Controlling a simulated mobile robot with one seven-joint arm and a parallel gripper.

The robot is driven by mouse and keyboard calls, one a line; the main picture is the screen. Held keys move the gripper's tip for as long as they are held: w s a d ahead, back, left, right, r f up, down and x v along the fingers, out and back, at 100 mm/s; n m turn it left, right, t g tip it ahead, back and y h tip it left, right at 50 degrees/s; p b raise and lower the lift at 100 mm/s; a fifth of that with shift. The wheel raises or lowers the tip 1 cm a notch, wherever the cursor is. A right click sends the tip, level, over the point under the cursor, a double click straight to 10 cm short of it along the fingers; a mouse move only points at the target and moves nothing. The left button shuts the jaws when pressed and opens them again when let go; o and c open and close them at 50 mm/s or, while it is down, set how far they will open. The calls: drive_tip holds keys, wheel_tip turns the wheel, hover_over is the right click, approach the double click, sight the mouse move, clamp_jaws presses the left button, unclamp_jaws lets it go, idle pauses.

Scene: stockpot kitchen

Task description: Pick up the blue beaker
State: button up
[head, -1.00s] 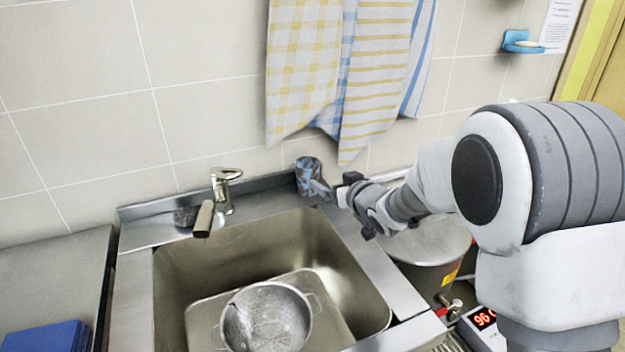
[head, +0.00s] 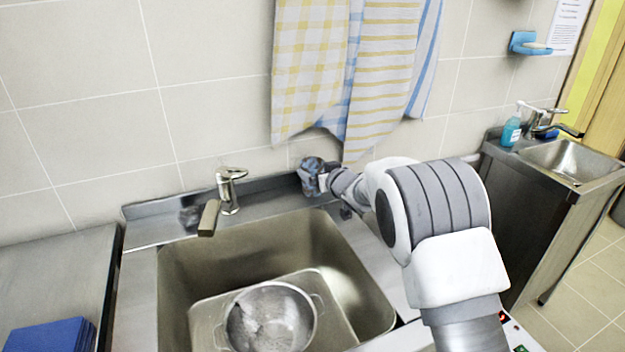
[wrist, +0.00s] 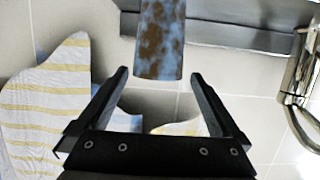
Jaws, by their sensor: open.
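The blue beaker (head: 308,180), mottled with brown patches, stands on the back right rim of the steel sink. My gripper (head: 326,182) is right at it from the right and hides part of it in the head view. In the wrist view the beaker (wrist: 162,42) lies ahead, with its near end level with the fingertips and in the gap between them. My gripper (wrist: 159,77) is open, with space on both sides of the beaker. The beaker's far end is cut off by the picture's top edge.
A faucet (head: 228,190) stands left of the beaker. A colander (head: 271,318) sits in the sink (head: 215,262). Towels (head: 383,75) hang on the wall above the beaker. A second sink (head: 570,160) with a soap bottle (head: 511,131) is at the right.

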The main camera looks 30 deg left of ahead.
sight(308, 163)
drive_tip(key=shift+x, duration=2.55)
drive_tip(key=c, duration=1)
drive_tip(key=shift+r, duration=0.15)
drive_tip(key=shift+c, duration=0.2)
